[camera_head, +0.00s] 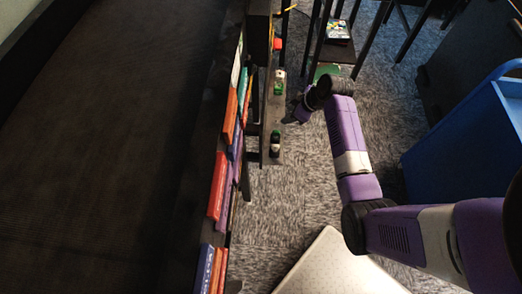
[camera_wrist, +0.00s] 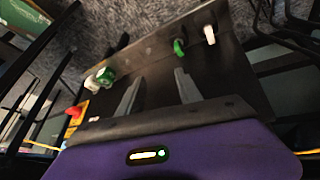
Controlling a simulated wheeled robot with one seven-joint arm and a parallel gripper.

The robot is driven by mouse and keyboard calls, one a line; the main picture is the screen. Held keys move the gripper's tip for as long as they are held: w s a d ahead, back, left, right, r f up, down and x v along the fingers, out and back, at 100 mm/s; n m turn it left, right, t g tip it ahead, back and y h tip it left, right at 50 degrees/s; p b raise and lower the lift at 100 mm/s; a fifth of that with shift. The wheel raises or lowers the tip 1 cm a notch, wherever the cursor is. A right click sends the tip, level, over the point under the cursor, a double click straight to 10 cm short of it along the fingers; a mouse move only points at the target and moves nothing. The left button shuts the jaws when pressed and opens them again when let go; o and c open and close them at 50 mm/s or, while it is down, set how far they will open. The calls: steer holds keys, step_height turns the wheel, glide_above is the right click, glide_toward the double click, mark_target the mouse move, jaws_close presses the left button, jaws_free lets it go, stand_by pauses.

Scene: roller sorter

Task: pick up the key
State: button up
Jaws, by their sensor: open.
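I cannot make out a key shape for certain in either view. On a narrow dark shelf (camera_wrist: 225,75) are a small green item (camera_wrist: 179,47) and a small white item (camera_wrist: 210,35), both beyond my right finger. A green and white item (camera_wrist: 104,77) lies left of my left finger. My gripper (camera_wrist: 158,73) is open above the shelf, with nothing between its fingers. In the head view the shelf's items show as a green and white one (camera_head: 279,82) and a green, white and black one (camera_head: 276,142), with my gripper (camera_head: 291,119) just right of them.
A red item (camera_head: 278,43) is at the shelf's far end. Upright books (camera_head: 218,185) line the shelf's left. A blue bin (camera_head: 470,140) stands at right, and a dark stand (camera_head: 338,52) at the back. Grey carpet (camera_head: 270,205) is open in front.

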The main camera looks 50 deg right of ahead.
mark_target(275, 145)
steer(key=s+a+f+n+g+y, duration=0.2)
steer(key=s+a+f+n+y, duration=0.15)
steer(key=a, duration=0.35)
steer(key=shift+h, duration=0.45)
steer(key=shift+x, duration=3.55)
steer(key=shift+s, duration=0.1)
jaws_close()
